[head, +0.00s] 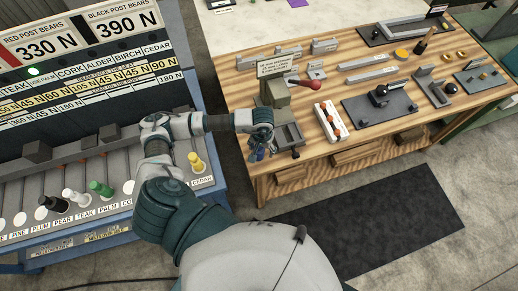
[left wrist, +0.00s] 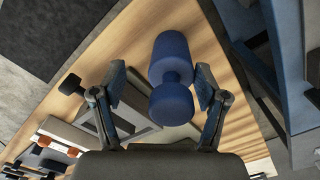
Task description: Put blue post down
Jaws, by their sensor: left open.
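The blue post (left wrist: 172,62) shows in the left wrist view, with a wide body, a narrow neck and a wide round end. It lies between the spread fingers of my left gripper (left wrist: 160,88), with a visible gap at least on the left finger's side. My left gripper is open. In the head view my left gripper (head: 260,150) is at the left front corner of the wooden table (head: 350,150). The post is mostly hidden there by my wrist. Whether the post rests on the wood cannot be told. My right gripper is not in view.
A grey vise-like fixture (head: 287,133) stands just right of my left gripper. A white tray with red balls (head: 331,121) is beyond it. At left, a labelled rack holds green (head: 101,189), yellow (head: 197,163) and other posts. A dark mat (head: 370,222) lies on the floor.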

